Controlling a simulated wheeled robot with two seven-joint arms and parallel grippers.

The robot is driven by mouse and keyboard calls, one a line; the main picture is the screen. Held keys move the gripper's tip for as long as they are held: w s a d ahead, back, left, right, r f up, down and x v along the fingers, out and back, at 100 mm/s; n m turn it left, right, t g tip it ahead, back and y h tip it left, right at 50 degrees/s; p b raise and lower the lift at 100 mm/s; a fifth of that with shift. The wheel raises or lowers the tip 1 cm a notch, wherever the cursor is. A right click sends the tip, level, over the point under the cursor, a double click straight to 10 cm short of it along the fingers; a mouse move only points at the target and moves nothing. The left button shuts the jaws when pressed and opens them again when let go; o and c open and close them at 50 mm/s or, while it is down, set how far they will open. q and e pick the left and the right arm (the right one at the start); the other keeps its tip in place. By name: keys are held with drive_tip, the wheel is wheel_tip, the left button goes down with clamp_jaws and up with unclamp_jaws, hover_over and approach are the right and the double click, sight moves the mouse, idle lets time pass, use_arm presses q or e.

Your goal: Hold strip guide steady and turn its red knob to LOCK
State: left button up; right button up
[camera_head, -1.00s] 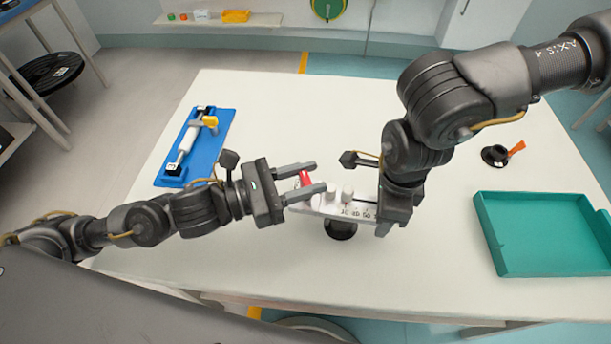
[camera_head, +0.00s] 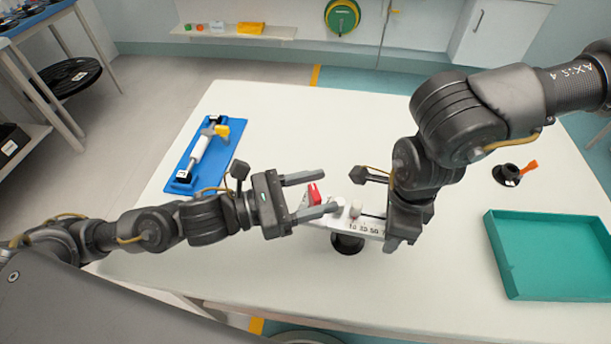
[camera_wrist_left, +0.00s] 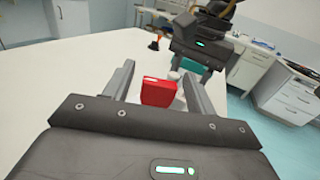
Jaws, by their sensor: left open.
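The strip guide (camera_head: 345,224) is a pale bar with printed numbers, standing on a dark round foot (camera_head: 347,243) near the table's front. Its red knob (camera_head: 315,195) is at its left end, with pale knobs beside it. My left gripper (camera_head: 330,191) is open, with one finger on each side of the red knob. The left wrist view shows the red knob (camera_wrist_left: 158,92) between the fingers, with gaps on both sides. My right gripper (camera_head: 398,238) is at the guide's right end; its fingers are mostly hidden. I cannot read a LOCK mark.
A blue tray (camera_head: 222,160) with a white cylindrical tool lies at the table's left. A teal tray (camera_head: 500,268) is at the right. A small black part with an orange tab (camera_head: 507,174) lies behind it. The back middle of the table is clear.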

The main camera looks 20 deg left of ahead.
use_arm(q)
drive_tip(key=shift+m+g, duration=0.3)
drive_tip(key=m+g+h, duration=0.2)
drive_tip(key=g, duration=0.1)
drive_tip(key=shift+w, duration=0.15)
drive_tip(key=m+g, duration=0.2)
drive_tip(key=g, duration=0.2)
drive_tip(key=m+g, duration=0.3)
drive_tip(key=g, duration=0.1)
drive_tip(key=shift+h, duration=0.3)
drive_tip(key=m+g+y, duration=0.2)
drive_tip(key=m+g, duration=0.1)
drive_tip(key=g, duration=0.2)
drive_tip(key=m+g+y, duration=0.2)
drive_tip(key=m+g, duration=0.2)
drive_tip(key=g, duration=0.1)
drive_tip(key=v, duration=1.1)
drive_tip(key=shift+w+a+y, duration=0.2)
drive_tip(key=shift+w+y, duration=0.1)
drive_tip(key=shift+w, duration=0.1)
drive_tip(key=shift+r, duration=0.15)
